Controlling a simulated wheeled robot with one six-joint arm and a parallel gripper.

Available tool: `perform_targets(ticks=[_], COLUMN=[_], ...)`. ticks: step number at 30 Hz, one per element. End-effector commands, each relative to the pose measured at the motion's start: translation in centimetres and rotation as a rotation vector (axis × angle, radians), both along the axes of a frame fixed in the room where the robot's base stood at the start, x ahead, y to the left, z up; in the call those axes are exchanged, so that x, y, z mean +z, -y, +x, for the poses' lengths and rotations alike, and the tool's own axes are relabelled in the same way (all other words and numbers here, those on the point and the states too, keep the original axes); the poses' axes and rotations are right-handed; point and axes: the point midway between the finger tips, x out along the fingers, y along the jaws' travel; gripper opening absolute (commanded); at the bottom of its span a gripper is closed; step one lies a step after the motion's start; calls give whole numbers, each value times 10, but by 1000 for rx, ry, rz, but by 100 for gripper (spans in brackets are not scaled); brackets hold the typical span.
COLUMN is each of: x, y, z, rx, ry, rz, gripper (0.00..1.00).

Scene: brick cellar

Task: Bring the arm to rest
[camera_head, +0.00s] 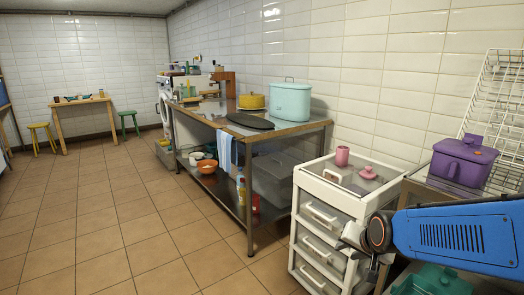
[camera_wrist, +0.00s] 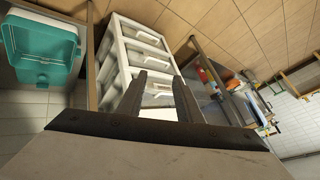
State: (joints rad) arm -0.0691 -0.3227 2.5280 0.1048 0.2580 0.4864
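My gripper (camera_wrist: 159,76) shows in the wrist view with its two dark fingers apart and nothing between them. Beyond the fingers is a white drawer unit (camera_wrist: 124,48), which I see past the fingertips; no contact is visible. In the head view my blue arm (camera_head: 455,237) reaches in from the right edge, in front of the drawer unit (camera_head: 318,218). The fingers cannot be made out clearly in the head view.
A pink mug (camera_head: 342,156) and pink lid (camera_head: 368,173) are on the drawer unit. A purple pot (camera_head: 465,162) stands by a wire rack (camera_head: 497,110). A teal container (camera_head: 433,281) sits below my arm. A metal table (camera_head: 295,127) stands behind. Floor (camera_head: 110,225) at left is clear.

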Motion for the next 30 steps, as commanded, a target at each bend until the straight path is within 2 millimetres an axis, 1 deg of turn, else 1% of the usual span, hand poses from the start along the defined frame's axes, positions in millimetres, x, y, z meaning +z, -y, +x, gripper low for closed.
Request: perform_targets(ticks=[1, 6, 8, 12, 18, 21, 24, 27, 30], x=[8, 25, 30, 40, 50, 52, 53, 53, 53], y=[3, 11, 14, 21, 30, 34, 36, 37, 37], z=[-14, -62, -79, -121, -179, -199, -211, -217, -217], rx=[27, 128, 165, 248, 354, 391, 414, 424, 426], ry=[-9, -62, -81, -126, -191, -213, -230, -237, -239], rz=[-23, -108, -139, -206, -288, -315, -332, -338, -340], gripper=[32, 32, 32, 32, 32, 32, 32, 32, 32])
